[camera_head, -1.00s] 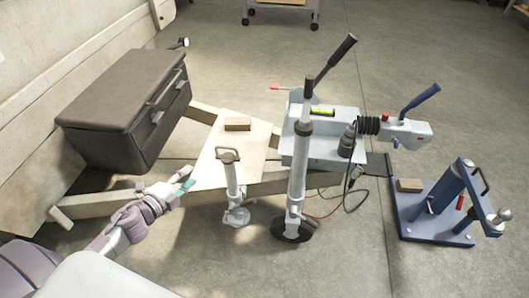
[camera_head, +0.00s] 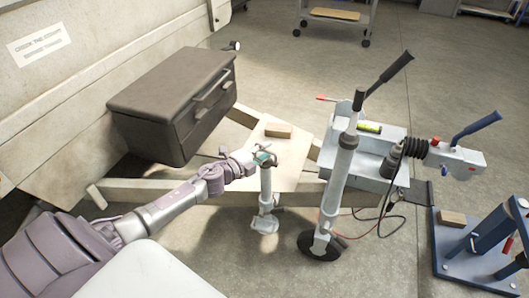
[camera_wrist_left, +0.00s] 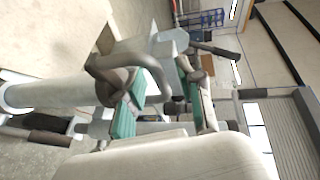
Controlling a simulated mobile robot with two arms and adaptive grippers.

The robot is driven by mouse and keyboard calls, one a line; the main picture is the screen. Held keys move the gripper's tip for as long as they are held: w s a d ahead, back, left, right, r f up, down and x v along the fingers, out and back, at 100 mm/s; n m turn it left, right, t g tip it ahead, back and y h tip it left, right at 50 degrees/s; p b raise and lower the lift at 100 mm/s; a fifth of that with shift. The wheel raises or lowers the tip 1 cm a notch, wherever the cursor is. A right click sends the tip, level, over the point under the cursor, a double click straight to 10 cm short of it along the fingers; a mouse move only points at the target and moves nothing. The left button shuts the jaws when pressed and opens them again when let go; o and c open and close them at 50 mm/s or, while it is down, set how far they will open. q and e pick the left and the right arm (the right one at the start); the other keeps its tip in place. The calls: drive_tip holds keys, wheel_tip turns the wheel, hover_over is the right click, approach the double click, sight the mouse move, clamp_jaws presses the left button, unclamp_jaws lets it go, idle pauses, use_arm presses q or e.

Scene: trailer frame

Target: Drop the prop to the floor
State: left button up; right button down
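The prop (camera_head: 266,190) is a light grey upright tube with a flat foot, beside the trailer frame's beam. My left gripper (camera_head: 265,158) is at its top and hides most of its handle. In the left wrist view, the prop's curved handle (camera_wrist_left: 142,62) and tube lie close in front of me. The teal finger pads of the left gripper (camera_wrist_left: 160,88) stand apart, with part of the handle between them. I cannot tell whether either pad touches it. My right gripper is not in view.
The jockey wheel post (camera_head: 341,180) with its long lever stands to the right of the prop, next to the grey coupling (camera_head: 455,158). A dark toolbox (camera_head: 165,110) sits at the left. A wooden block (camera_head: 278,131) lies on the plate. A blue stand (camera_head: 480,245) is at the right.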

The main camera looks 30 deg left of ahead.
sight(260, 165)
use_arm(q)
drive_tip(key=shift+w, duration=0.2)
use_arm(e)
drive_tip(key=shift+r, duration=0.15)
use_arm(q)
clamp_jaws()
